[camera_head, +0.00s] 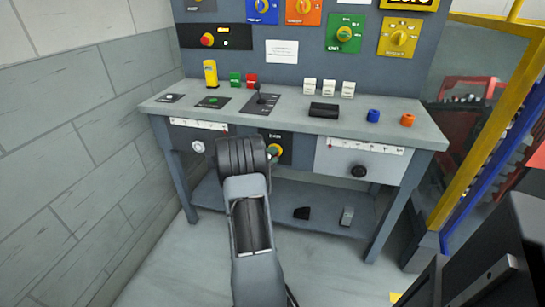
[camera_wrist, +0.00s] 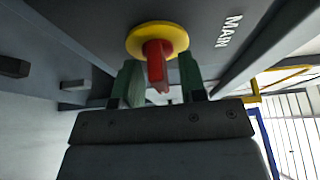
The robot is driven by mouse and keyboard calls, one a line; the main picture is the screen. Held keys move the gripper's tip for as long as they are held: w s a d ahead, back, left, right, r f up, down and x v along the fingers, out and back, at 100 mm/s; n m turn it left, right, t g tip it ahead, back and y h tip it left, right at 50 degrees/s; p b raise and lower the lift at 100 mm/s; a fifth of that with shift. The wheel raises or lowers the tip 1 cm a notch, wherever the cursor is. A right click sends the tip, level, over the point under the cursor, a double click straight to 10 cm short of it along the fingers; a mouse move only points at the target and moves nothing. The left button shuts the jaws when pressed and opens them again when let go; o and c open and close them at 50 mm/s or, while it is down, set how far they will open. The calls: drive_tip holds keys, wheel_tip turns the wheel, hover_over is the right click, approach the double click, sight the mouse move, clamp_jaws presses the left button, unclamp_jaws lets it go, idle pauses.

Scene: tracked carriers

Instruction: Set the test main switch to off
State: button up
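The main switch shows in the wrist view as a yellow disc (camera_wrist: 139,41) with a red handle (camera_wrist: 158,64), on a dark panel lettered "MAIN" (camera_wrist: 229,31). My gripper (camera_wrist: 160,84) has its two green fingers on either side of the red handle, with a gap visible on both sides, so it is open. In the head view the black switch panel (camera_head: 285,142) sits below the bench top, between two grey boxes. My arm hides part of it and most of my gripper there. The lettering "test" is not readable in either view.
The grey bench (camera_head: 400,128) carries a lever box (camera_head: 260,102), a yellow block (camera_head: 210,73), white blocks and small coloured parts. A round black knob (camera_head: 359,172) is on the right box. A wall stands close on the left.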

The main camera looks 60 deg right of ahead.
drive_tip(key=shift+c, duration=0.4)
clamp_jaws()
drive_tip(key=shift+f+b, duration=0.1)
drive_tip(key=shift+b, duration=0.2)
drive_tip(key=n+h+b, duration=0.1)
drive_tip(key=n+b, duration=0.2)
drive_tip(key=shift+f, duration=0.15)
drive_tip(key=n+t+h+b, duration=0.1)
drive_tip(key=n+b, duration=0.1)
drive_tip(key=n, duration=0.1)
drive_tip(key=n+t+h+b, duration=0.1)
drive_tip(key=n+b, duration=0.1)
drive_tip(key=n, duration=0.1)
drive_tip(key=shift+b, duration=0.3)
drive_tip(key=n+t+b, duration=0.1)
drive_tip(key=n, duration=0.2)
drive_tip(key=n+t+h+b, duration=0.1)
drive_tip(key=n+b, duration=0.1)
drive_tip(key=n, duration=0.1)
drive_tip(key=shift+t, duration=0.3)
drive_tip(key=shift+r+n+t+y+b, duration=0.15)
drive_tip(key=shift+n+t+b, duration=0.65)
drive_tip(key=shift+n, duration=0.95)
drive_tip(key=shift+r+n+t+y+b, duration=0.15)
drive_tip(key=shift+n+t+b, duration=0.35)
drive_tip(key=shift+n+t, duration=0.9)
drive_tip(key=shift+n, duration=0.65)
drive_tip(key=shift+g, duration=0.4)
